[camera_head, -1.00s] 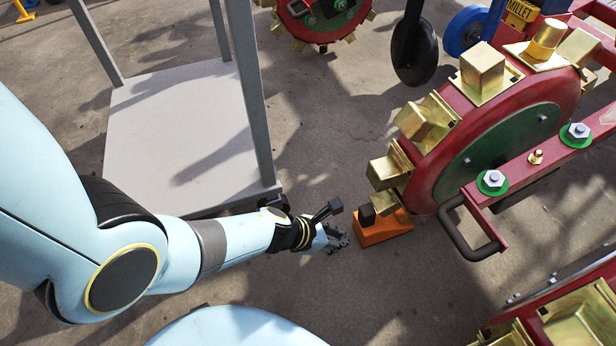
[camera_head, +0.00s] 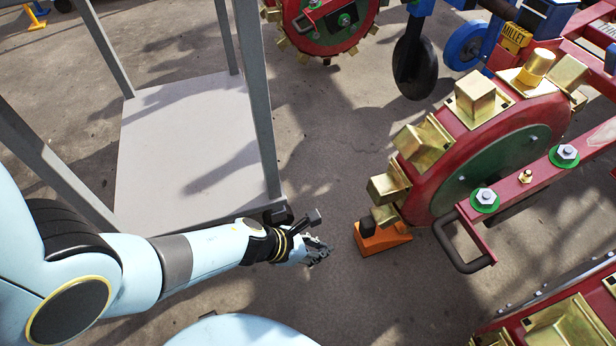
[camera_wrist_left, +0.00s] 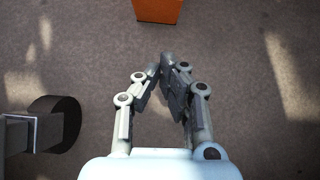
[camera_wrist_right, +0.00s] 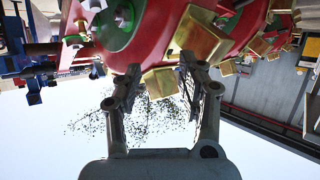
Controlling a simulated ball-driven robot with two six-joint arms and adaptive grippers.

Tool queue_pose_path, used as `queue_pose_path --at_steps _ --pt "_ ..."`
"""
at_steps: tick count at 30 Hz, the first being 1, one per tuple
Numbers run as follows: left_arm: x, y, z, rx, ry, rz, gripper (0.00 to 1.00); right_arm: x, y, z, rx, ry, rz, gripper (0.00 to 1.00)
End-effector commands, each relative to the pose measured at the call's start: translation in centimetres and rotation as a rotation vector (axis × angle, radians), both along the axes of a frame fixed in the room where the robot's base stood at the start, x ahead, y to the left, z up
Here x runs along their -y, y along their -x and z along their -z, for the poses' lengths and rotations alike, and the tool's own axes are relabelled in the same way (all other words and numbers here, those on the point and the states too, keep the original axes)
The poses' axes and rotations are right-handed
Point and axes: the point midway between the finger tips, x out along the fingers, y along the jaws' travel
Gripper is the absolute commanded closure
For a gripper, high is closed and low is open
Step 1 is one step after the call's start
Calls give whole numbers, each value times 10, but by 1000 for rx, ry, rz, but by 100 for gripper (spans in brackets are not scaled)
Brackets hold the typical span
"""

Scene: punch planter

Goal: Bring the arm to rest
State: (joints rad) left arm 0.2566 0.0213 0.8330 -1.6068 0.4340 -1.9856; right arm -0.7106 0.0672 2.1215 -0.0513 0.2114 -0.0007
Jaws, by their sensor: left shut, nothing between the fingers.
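My left gripper (camera_head: 318,250) is in the head view at lower middle, on the arm that comes in from the left. Its fingers are drawn together and empty, as the left wrist view (camera_wrist_left: 165,75) also shows. It hangs above the concrete floor, apart from everything. My right gripper does not show in the head view. In the right wrist view (camera_wrist_right: 157,75) its two fingers stand well apart with a gap between them. A brass punch cup (camera_wrist_right: 160,84) shows beyond that gap.
An orange wedge block (camera_head: 382,238) sits at the red and green punch wheel (camera_head: 480,165), right of my left gripper; it also shows in the left wrist view (camera_wrist_left: 158,10). A grey-legged stand (camera_head: 180,150) is at the left. A black handle (camera_head: 458,248) juts out from the red frame. Floor between is bare.

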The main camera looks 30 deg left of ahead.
Motion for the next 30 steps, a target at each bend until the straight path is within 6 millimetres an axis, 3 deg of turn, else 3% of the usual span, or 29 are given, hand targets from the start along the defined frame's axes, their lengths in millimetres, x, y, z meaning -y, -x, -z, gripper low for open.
queue_pose_path --at_steps 6,12,26,30 --pt "-6 7 -11 2 -1 0 100 4 43 38 -206 0 21 60" --pt "-13 16 -24 2 0 0 100 7 29 32 -304 6 32 60" --pt "-16 23 -27 -2 6 -11 100 8 27 32 -361 8 37 60" --pt "-25 26 -43 -25 129 -225 100 8 27 32 -360 7 37 60"
